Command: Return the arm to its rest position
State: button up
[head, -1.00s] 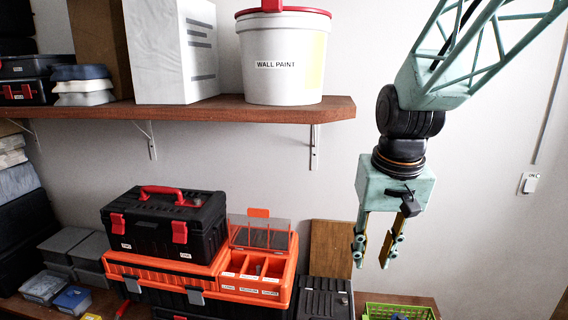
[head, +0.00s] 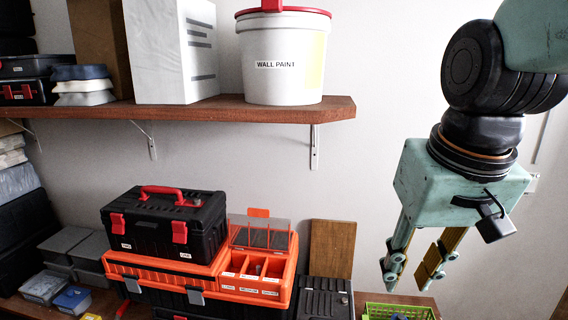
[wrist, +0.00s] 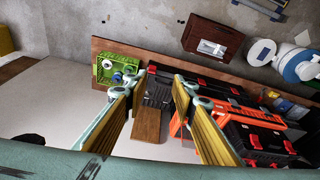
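My gripper (head: 404,280) hangs at the right in the head view, pointing down in front of the bare wall. Its two fingers are spread apart with nothing between them. It is to the right of the stacked toolboxes and above the green basket. The wrist view also shows the open gripper (wrist: 158,85), with its fingers well apart and the bench beyond them.
A black toolbox (head: 165,228) with red latches stands on an orange organizer (head: 205,268) at lower centre. A green basket (head: 398,311) sits at the bench's right end. A wooden shelf (head: 190,110) holds a wall paint bucket (head: 283,65). The wall area between shelf and arm is clear.

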jog(key=s+r+t, duration=0.1)
jog(key=s, duration=1.2)
jog(key=shift+s+d+r, duration=0.25)
jog(key=shift+s+r, duration=0.05)
jog(key=shift+r, duration=0.05)
